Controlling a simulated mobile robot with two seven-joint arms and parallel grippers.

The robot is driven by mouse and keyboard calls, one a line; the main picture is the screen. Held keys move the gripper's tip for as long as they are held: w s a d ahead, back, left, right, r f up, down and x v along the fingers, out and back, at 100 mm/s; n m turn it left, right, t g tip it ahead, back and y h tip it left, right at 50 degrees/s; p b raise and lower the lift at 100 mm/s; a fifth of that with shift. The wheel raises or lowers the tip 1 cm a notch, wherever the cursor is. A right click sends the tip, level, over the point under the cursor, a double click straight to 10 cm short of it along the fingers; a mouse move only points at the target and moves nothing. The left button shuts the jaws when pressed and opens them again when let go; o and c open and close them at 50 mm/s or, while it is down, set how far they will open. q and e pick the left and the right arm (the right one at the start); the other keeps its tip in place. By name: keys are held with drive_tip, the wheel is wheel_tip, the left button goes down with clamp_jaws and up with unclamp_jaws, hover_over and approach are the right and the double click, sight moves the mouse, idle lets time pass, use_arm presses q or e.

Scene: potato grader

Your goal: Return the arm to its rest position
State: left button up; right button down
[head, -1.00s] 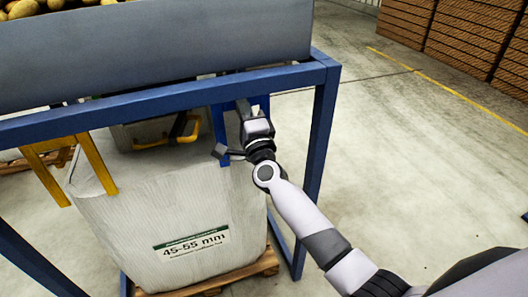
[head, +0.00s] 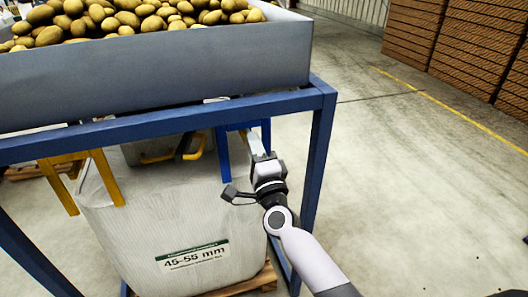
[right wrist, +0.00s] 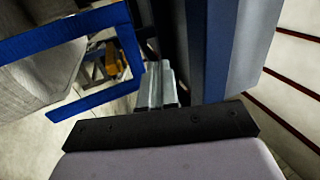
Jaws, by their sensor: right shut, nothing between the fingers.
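My right arm comes in from the lower right in the head view. Its gripper (head: 256,142) is shut and empty, in front of the blue frame (head: 318,150) and above the right side of the white bulk bag (head: 150,225). In the right wrist view the two grey fingers (right wrist: 157,86) lie together with nothing between them. The blue frame (right wrist: 218,50) stands close beside them there. My left gripper is not in view.
A grey trough (head: 150,80) full of potatoes (head: 130,18) sits on top of the blue frame. The bag, labelled 45-55 mm, stands on a wooden pallet (head: 262,280). Stacked wooden crates (head: 440,50) stand at the back right. The floor (head: 420,190) on the right is clear.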

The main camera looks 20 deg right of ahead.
drive_tip(key=shift+s+p, duration=1)
drive_tip(key=shift+s, duration=2.05)
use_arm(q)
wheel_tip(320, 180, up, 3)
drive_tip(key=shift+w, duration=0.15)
use_arm(e)
drive_tip(key=s+d+f+n+g, duration=0.2)
drive_tip(key=s+f+n+g, duration=0.1)
drive_tip(key=s+f+n, duration=0.3)
drive_tip(key=s+d+f+n+g+y, duration=0.1)
drive_tip(key=s+d+f+n+g, duration=0.1)
drive_tip(key=s+f+n+g, duration=0.2)
drive_tip(key=s+d+f+n+g, duration=0.2)
drive_tip(key=s+f+n+g, duration=0.2)
drive_tip(key=s+f+n, duration=0.6)
drive_tip(key=s+f, duration=0.4)
drive_tip(key=shift+s+f, duration=0.4)
